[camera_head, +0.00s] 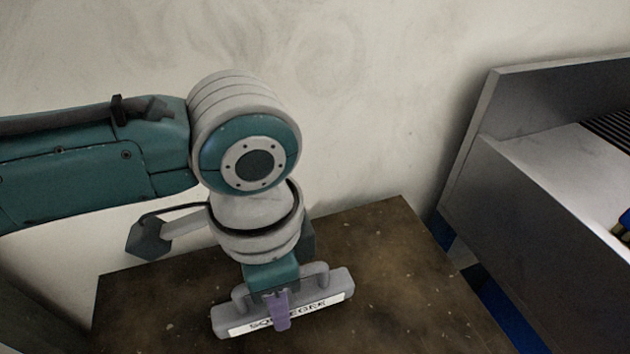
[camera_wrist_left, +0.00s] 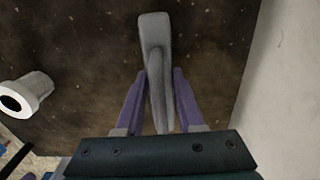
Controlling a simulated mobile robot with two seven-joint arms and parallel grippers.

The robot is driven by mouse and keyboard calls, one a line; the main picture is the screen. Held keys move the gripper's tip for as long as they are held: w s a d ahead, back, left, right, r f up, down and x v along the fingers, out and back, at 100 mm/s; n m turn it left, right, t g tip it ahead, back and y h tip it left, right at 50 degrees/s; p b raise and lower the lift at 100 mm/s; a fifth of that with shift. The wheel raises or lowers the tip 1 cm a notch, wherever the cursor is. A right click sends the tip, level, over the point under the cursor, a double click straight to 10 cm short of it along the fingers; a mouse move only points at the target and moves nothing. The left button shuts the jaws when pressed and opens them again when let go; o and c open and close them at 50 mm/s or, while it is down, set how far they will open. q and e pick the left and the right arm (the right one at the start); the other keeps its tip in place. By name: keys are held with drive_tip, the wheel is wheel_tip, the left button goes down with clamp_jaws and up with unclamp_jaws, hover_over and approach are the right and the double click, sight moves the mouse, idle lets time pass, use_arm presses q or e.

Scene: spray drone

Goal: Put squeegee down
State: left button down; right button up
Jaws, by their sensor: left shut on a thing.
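The squeegee (camera_head: 318,303) is a grey block with a looped handle and a white label with black lettering. My left gripper (camera_head: 277,312) comes down over it from above, its purple fingers at the handle. In the left wrist view the grey squeegee (camera_wrist_left: 154,35) runs between the two purple fingers of the left gripper (camera_wrist_left: 160,100), which are shut on its handle. The brown speckled table top (camera_head: 390,260) lies beneath the squeegee. I cannot tell whether the squeegee touches it. My right gripper is in neither view.
A pale wall (camera_head: 370,110) stands directly behind the table. A grey metal trough (camera_head: 560,210) with high sides is at the right. A white cylindrical piece with a dark opening (camera_wrist_left: 28,95) shows at the left of the wrist view. The table's right part is clear.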

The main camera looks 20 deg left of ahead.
use_arm(q)
drive_tip(key=shift+f, duration=0.55)
drive_tip(key=shift+f, duration=0.1)
drive_tip(key=c, duration=0.5)
unclamp_jaws()
